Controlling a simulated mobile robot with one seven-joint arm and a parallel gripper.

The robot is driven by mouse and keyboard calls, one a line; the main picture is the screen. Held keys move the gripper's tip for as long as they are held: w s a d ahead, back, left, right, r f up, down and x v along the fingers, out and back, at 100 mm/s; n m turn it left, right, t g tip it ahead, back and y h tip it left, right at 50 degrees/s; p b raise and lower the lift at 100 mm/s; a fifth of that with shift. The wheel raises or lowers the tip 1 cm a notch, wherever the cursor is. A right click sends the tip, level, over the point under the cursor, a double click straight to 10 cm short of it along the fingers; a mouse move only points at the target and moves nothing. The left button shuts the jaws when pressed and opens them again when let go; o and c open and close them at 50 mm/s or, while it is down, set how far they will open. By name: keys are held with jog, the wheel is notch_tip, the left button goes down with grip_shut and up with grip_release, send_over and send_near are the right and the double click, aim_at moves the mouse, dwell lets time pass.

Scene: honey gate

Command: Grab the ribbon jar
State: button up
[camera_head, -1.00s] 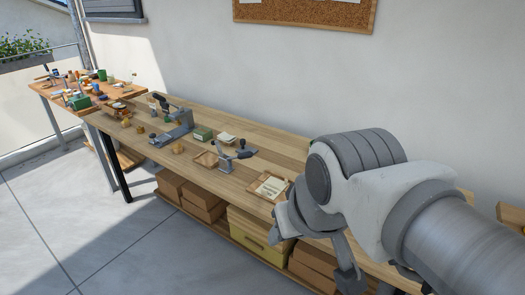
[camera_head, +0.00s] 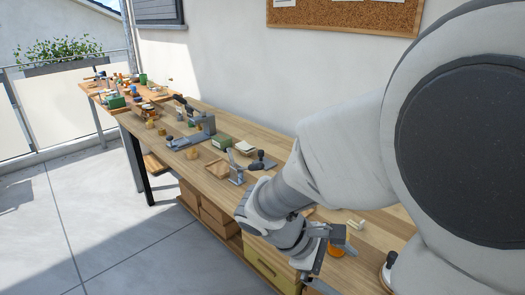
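My gripper (camera_head: 322,254) hangs low over the near end of the wooden bench (camera_head: 223,190), its dark fingers small and partly seen. An orange, jar-like thing (camera_head: 335,251) shows just beside the fingers; I cannot tell whether they touch it. Small amber pieces, possibly jars, stand further along the bench: one (camera_head: 192,153) near the middle and another (camera_head: 150,124) toward the far end. I cannot make out a ribbon on any of them, so I cannot tell which is the ribbon jar. My arm hides much of the near bench top.
A grey clamp-like device (camera_head: 195,134), a green box (camera_head: 222,141), and a wooden tray (camera_head: 218,168) stand on the bench. A cluttered second table (camera_head: 110,101) is at the far left. Boxes sit on the lower shelf. The paved floor (camera_head: 95,225) at left is clear.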

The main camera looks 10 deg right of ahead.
jog(key=w+a+f+n+t+h+b, duration=0.3)
jog(key=w+f+n+t+h+b, duration=0.15)
jog(key=w+f+n, duration=0.2)
jog(key=w+a+f+n+t+h+b, duration=0.3)
jog(key=w+f+n+t, duration=0.2)
jog(key=w+f+n, duration=0.15)
jog(key=shift+n+y, duration=0.25)
jog(key=shift+n, duration=0.05)
jog(key=x, duration=0.3)
jog(key=b+x, duration=0.1)
jog(key=x, duration=0.3)
jog(key=s+b+x, duration=0.1)
jog(key=x, duration=0.2)
jog(key=shift+w+d, duration=0.15)
jog(key=shift+d, duration=0.35)
jog(key=shift+s+b+x, duration=0.2)
jog(key=shift+b+x, duration=0.8)
jog(key=shift+x, duration=1.9)
jog(key=shift+d+r, duration=0.1)
jog(key=shift+r, duration=0.1)
grip_shut()
jog(key=shift+r, duration=0.1)
notch_tip(320, 180, up, 4)
jog(key=shift+p, duration=1.1)
jog(key=s+d+r+b, duration=0.1)
jog(key=s+d+r, duration=0.2)
jog(key=s+r, duration=0.3)
jog(key=s, duration=0.4)
jog(key=shift+s+d+r, duration=0.35)
jog(key=shift+s+d, duration=0.05)
